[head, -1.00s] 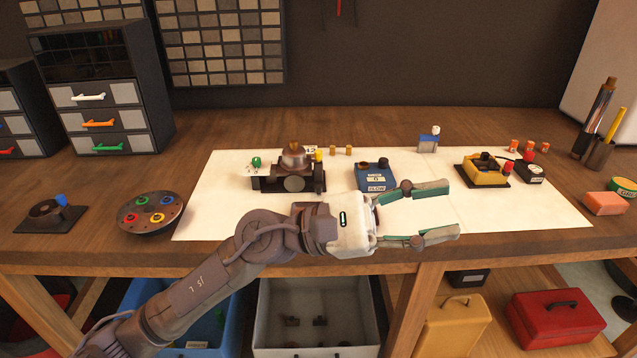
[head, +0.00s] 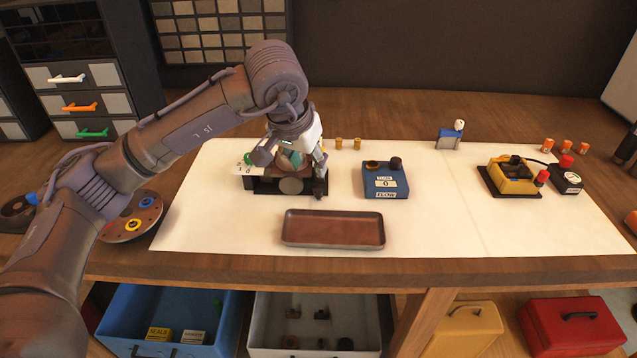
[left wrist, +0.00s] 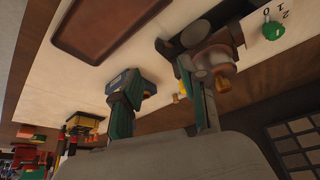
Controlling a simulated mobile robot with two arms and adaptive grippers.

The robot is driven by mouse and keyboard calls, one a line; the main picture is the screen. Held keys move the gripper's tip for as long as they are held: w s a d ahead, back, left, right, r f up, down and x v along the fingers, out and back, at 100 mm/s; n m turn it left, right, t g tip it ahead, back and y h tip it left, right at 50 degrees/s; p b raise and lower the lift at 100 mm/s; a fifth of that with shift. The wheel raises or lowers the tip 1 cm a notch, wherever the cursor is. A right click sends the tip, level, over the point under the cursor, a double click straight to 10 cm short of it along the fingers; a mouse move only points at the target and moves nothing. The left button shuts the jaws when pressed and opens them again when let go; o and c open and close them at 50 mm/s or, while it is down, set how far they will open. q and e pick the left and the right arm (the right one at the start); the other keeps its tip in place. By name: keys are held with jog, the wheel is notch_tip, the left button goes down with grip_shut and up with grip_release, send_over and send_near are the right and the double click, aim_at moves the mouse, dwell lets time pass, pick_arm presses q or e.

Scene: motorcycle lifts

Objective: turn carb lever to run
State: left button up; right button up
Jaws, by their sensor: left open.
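The carburetor (head: 290,186) is a dark block with a copper-coloured top on the white mat (head: 430,235). At its left is a small plate with marks (head: 243,169). In the left wrist view a green knob (left wrist: 272,31) stands on this plate, beside the figures. My left gripper (head: 301,160) is over the carburetor, pointing down, and hides much of its top in the head view. Its fingers are apart, and the left wrist view shows one finger close to the copper-coloured top (left wrist: 213,59). I cannot tell whether they touch. My right gripper is not in view.
A brown tray (head: 333,229) lies in front of the carburetor. A blue flow box (head: 385,182) stands to its right, with small brass pieces (head: 348,144) behind. A yellow device (head: 510,176) stands further right. A round plate with coloured rings (head: 135,217) is partly behind my left arm.

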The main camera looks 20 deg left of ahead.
pick_arm(q)
send_near(318, 191)
notch_tip(318, 191, down, 2)
jog(key=x, duration=0.3)
jog(key=p+x, duration=0.1)
jog(key=x, duration=0.2)
jog(key=shift+w+d+r, duration=0.1)
jog(key=shift+w+r, duration=0.05)
jog(key=shift+w, duration=0.25)
jog(key=shift+w+f, duration=0.25)
jog(key=shift+f, duration=0.2)
jog(key=c, duration=0.5)
grip_shut()
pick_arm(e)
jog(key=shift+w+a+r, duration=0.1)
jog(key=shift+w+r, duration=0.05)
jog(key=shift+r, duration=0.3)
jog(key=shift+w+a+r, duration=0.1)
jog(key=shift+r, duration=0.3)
